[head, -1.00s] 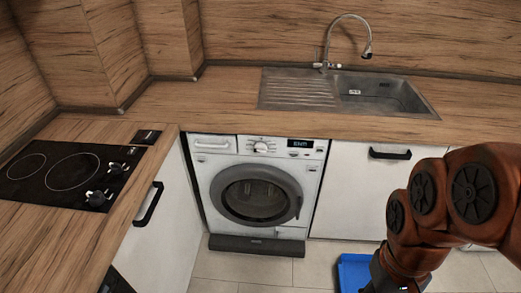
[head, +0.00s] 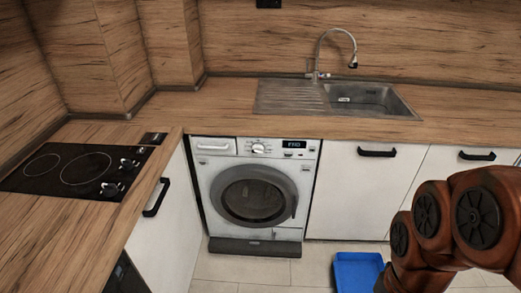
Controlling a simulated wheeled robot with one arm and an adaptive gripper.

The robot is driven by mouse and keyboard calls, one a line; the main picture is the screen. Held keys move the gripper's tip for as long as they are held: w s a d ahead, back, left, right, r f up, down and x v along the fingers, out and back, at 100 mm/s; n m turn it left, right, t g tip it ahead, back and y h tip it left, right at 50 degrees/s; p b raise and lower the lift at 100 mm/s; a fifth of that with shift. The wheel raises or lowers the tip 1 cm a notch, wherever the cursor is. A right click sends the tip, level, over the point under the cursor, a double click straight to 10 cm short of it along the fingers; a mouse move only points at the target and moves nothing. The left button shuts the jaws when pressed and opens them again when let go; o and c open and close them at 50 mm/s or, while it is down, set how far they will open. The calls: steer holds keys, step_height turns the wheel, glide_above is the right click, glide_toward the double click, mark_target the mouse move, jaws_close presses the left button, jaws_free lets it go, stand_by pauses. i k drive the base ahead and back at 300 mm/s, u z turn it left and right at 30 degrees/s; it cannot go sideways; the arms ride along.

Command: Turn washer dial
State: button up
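The white washer (head: 256,186) stands under the oak counter with its round dark door shut. Its white dial (head: 258,149) sits at the top middle of the front panel, left of a small lit display (head: 293,145). The dial's exact pointer angle is too small to tell. My orange-brown arm shows at the lower right, well apart from the washer. My gripper is below the bottom edge of the head view, so its fingers do not show.
A blue tray (head: 358,270) lies on the tiled floor right of the washer. A cooktop (head: 75,170) is set in the left counter. A cabinet with a black handle (head: 157,197) flanks the washer on the left, another (head: 362,190) on the right. Floor before the washer is clear.

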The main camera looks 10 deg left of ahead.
mark_target(257, 149)
steer(key=i, duration=0.45)
steer(key=u, duration=2.4)
